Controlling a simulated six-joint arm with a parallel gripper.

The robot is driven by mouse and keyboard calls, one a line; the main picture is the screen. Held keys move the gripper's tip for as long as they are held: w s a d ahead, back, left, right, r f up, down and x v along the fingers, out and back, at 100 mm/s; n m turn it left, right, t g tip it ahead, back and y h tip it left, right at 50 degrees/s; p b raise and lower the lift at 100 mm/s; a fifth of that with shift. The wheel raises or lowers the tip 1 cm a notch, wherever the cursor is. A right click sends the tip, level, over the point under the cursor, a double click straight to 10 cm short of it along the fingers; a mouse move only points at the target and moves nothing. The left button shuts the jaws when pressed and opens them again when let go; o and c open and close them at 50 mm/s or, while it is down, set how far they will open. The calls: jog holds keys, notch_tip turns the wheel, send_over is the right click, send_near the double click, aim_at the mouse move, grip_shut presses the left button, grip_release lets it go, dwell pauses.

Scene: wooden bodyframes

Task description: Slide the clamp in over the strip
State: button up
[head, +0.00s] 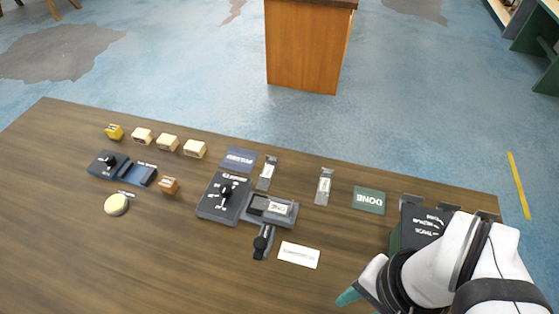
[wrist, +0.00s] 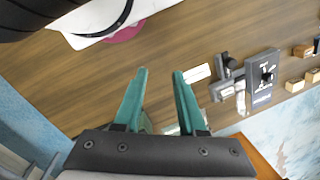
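A dark grey fixture (head: 272,210) lies mid-table in the head view, with a labelled light-grey block (head: 280,207) on it. A slide with a black knob (head: 261,243) sticks out of its near side; it looks like the clamp, but I cannot be sure. The fixture also shows in the wrist view (wrist: 228,88), right of the fingers. I cannot clearly make out the strip. My gripper (wrist: 161,72) is open and empty, its two teal fingers apart above bare table. In the head view one teal fingertip shows at the lower right, away from the fixture.
A dark switch box (head: 224,195) adjoins the fixture's left. A white card (head: 299,255) lies to its right, a green DONE card (head: 369,200) farther right. A dark labelled box (head: 418,227) stands beside my arm. Several small wooden blocks (head: 168,142) sit back left. The near left table is clear.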

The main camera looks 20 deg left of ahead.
jog(key=shift+o, duration=1)
jog(key=shift+w+a+r, duration=0.1)
jog(key=shift+w, duration=0.05)
jog(key=shift+o, duration=1.3)
jog(key=w+a+r+n+h, duration=0.1)
jog(key=w+a+n, duration=0.4)
jog(key=w+n, duration=0.1)
jog(key=shift+w+a+r, duration=0.15)
jog(key=shift+w, duration=0.25)
jog(key=n, duration=0.8)
send_over(260, 242)
notch_tip(260, 242, down, 2)
jog(key=shift+n+h, duration=0.3)
jog(key=shift+h, duration=0.1)
notch_tip(260, 242, down, 15)
jog(key=shift+f, duration=0.5)
grip_shut()
